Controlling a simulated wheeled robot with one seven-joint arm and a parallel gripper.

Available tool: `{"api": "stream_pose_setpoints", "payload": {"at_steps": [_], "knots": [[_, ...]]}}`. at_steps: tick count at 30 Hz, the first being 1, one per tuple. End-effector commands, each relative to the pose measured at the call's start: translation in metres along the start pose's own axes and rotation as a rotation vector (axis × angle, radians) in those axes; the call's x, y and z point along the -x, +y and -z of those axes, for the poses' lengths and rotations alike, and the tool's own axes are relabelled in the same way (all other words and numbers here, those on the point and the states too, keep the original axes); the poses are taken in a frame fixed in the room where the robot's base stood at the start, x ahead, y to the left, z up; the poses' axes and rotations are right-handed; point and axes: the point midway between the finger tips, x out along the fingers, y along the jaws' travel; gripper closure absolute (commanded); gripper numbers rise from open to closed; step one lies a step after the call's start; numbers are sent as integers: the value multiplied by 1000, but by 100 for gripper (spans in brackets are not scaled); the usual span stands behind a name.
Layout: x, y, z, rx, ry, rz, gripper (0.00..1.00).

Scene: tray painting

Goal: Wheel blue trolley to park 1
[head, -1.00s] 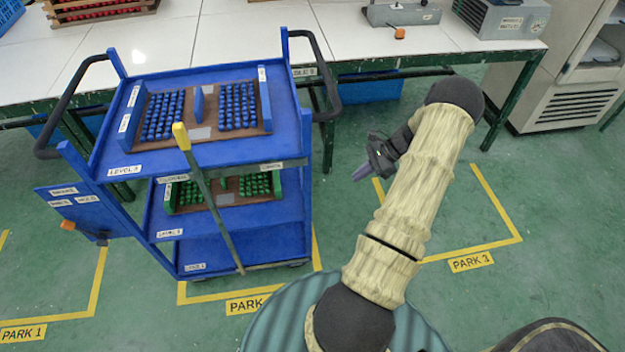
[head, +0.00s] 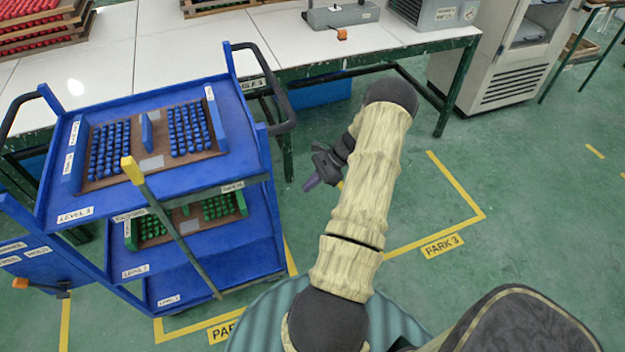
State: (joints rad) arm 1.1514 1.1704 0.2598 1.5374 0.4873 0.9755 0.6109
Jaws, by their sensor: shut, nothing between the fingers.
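The blue trolley (head: 262,165) stands upright at the left, inside a yellow floor bay whose label (head: 222,332) reads "PARK" with its number hidden. Its top shelf holds a tray (head: 152,163) of blue pieces, and a lower shelf holds a tray of green pieces (head: 218,207). A lever with a yellow grip (head: 131,170) slants across its front. A black handle (head: 283,95) shows on its right side. My gripper (head: 310,185) is shut and empty, right of the trolley and apart from it. The park 1 label is out of view; a yellow line (head: 65,322) shows at lower left.
White-topped benches (head: 190,50) run behind the trolley, with a blue crate (head: 318,92) underneath. The park 3 bay, labelled on the floor (head: 442,246), is empty. A beige cabinet (head: 510,65) stands at back right. Green floor is clear at right.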

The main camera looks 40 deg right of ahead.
Motion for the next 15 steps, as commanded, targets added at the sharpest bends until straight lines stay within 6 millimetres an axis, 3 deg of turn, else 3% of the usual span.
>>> {"api": "stream_pose_setpoints", "payload": {"at_steps": [10,15], "knots": [[-63,0,-1,0,-2,-2,100],[-79,0,-21,1,-1,-1,100]]}}
